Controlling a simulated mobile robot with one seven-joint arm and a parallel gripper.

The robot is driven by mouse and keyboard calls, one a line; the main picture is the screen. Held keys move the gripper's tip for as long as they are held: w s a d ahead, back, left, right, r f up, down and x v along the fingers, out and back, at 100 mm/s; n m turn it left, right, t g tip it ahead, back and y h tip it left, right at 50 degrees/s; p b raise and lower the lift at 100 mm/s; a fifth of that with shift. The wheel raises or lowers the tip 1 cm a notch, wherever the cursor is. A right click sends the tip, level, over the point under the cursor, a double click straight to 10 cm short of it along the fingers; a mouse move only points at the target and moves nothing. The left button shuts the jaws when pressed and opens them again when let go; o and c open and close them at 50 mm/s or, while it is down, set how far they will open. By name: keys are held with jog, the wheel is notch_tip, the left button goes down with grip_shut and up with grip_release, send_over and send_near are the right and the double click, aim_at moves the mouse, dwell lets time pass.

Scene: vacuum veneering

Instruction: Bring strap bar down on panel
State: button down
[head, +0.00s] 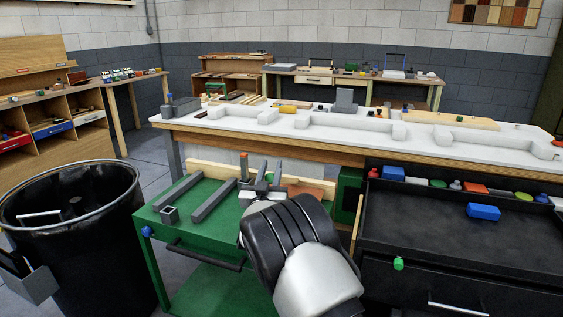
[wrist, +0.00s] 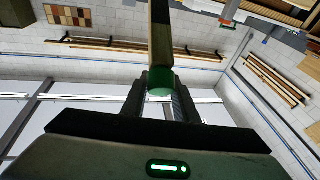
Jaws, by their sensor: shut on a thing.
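My gripper (wrist: 159,97) is shut on a bar (wrist: 160,40) with a green end, seen in the wrist view. The bar has pale and dark lengthwise faces and extends away from the fingers. In the head view my wrist hides most of the gripper above the green cart (head: 165,222). A flat brown panel (head: 306,189) lies partly hidden behind the wrist. I cannot tell which piece is the strap bar, or see contact with a panel.
Two grey bars (head: 212,201) lie on the cart's left side. A black bin (head: 75,270) stands at left. A black drawer unit (head: 440,230) is at right. Behind is a long white-topped bench (head: 285,130) with white blocks and a pale board (head: 450,120).

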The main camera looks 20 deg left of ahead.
jog(key=s+f+n+t+y, duration=0.1)
jog(key=s+f+t, duration=0.2)
jog(key=f, duration=0.5)
jog(key=shift+s+a+y+b, duration=0.3)
jog(key=shift+s+a+b, duration=0.05)
jog(key=shift+s, duration=0.45)
jog(key=shift+f, duration=0.1)
jog(key=c, duration=1.4)
grip_release()
jog(key=shift+d, duration=0.1)
jog(key=shift+d+f, duration=0.1)
jog(key=p+v, duration=0.2)
jog(key=v, duration=1.5)
jog(key=shift+p, duration=0.35)
jog(key=shift+s+f, duration=0.1)
jog(key=shift+s, duration=0.05)
